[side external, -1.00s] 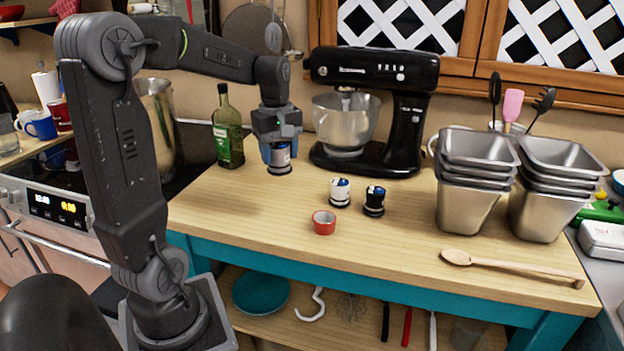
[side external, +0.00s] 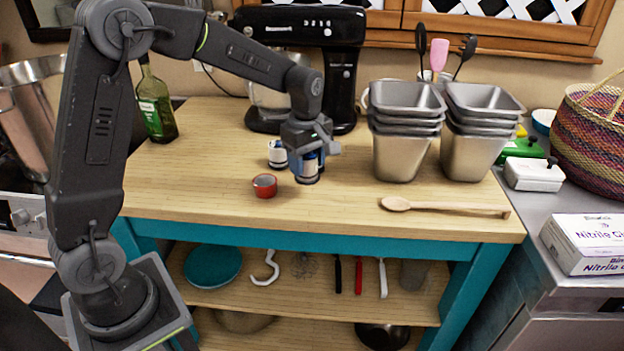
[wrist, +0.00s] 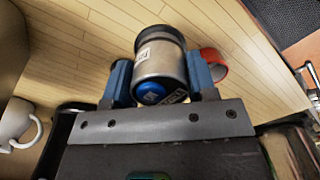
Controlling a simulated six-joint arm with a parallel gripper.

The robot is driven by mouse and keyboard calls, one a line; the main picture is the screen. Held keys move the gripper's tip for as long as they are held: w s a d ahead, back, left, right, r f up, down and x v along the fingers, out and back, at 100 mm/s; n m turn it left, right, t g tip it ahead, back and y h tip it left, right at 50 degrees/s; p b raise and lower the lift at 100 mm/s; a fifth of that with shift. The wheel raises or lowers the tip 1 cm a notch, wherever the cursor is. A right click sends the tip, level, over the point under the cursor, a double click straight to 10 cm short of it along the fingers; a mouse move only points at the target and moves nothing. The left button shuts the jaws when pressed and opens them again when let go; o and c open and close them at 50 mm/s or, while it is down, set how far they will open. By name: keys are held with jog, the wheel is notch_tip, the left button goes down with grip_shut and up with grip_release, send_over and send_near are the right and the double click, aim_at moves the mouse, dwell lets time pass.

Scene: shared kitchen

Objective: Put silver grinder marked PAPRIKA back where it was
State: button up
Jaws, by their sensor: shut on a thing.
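The silver grinder (side external: 307,170) is upright between the blue fingers of my gripper (side external: 306,158), just right of the white grinder. In the wrist view my gripper (wrist: 158,80) is shut on the grinder (wrist: 160,62), which has a blue end and a small label that I cannot read. I cannot tell whether its base touches the wooden counter (side external: 210,180). The white grinder (side external: 277,153) stands on the counter, partly behind my fingers. The black grinder is hidden in the side view.
A red cup (side external: 264,186) stands close, front left of the held grinder. The black mixer (side external: 342,80) is behind. Stacked steel pans (side external: 400,150) stand to the right. A wooden spoon (side external: 440,207) lies at front right. The counter's front left is clear.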

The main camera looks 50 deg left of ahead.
aim_at(312, 179)
jog(key=shift+w+d+f, duration=0.35)
jog(key=shift+d+f, duration=0.05)
jog(key=shift+d, duration=0.1)
jog(key=shift+f, duration=1.95)
jog(key=o, duration=1.2)
jog(key=shift+f, duration=0.15)
